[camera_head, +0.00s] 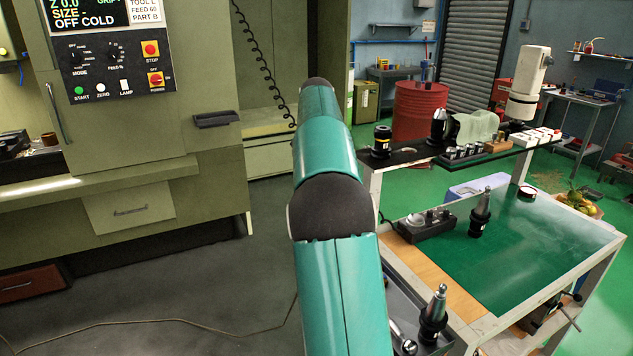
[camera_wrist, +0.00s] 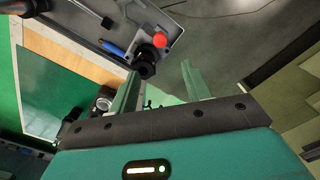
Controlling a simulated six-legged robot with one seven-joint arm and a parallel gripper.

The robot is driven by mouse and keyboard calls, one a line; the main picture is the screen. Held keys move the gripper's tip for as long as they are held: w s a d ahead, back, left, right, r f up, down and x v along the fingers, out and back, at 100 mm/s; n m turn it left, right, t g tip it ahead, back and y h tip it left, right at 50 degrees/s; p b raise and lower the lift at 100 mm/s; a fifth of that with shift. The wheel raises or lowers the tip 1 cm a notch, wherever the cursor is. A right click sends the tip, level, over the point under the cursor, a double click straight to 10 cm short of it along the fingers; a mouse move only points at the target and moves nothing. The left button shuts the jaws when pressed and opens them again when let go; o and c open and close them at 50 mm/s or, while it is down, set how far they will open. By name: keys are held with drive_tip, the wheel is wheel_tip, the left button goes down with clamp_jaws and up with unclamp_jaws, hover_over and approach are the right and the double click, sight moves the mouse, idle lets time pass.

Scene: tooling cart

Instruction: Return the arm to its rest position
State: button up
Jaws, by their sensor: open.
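My gripper (camera_wrist: 160,88) shows in the wrist view with its two green fingers spread apart and nothing held between them. In the head view my teal arm rises through the middle of the picture, and the gripper itself is hidden there. The tooling cart (camera_head: 470,320) stands to the right of my arm, with a green mat (camera_head: 525,262) on its top. In the wrist view the green mat (camera_wrist: 48,92) lies left of the gripper. A black tool holder (camera_wrist: 146,62) is seen near the left finger; I cannot tell the distance.
Two upright tool holders, one on the mat (camera_head: 480,215) and one at the cart's near left side (camera_head: 434,318), stand close to my arm. A raised black shelf (camera_head: 420,158) carries more tooling. A machine with a control panel (camera_head: 110,60) is left. Dark floor (camera_head: 200,290) between is mostly clear.

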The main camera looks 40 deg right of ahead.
idle(0.3)
drive_tip(key=s+a+r+n+t, duration=0.1)
drive_tip(key=s+a+r+n, duration=0.15)
drive_tip(key=a, duration=0.45)
drive_tip(key=s+a+r+n+t, duration=0.1)
drive_tip(key=s+a, duration=0.2)
drive_tip(key=a, duration=0.4)
drive_tip(key=s+a+r+n+t, duration=0.1)
drive_tip(key=s+a+n, duration=0.15)
drive_tip(key=a, duration=0.55)
drive_tip(key=s+a+f+n+t, duration=0.1)
drive_tip(key=s+a+f+n, duration=0.1)
drive_tip(key=s+a+f, duration=0.3)
drive_tip(key=s+a+f+n+t, duration=0.1)
drive_tip(key=s+a+f+n, duration=0.2)
drive_tip(key=s+a, duration=0.7)
wheel_tip(320, 180, down, 2)
drive_tip(key=shift+s+f+n+t, duration=0.1)
drive_tip(key=shift+s+n+t, duration=0.2)
drive_tip(key=shift+s, duration=0.45)
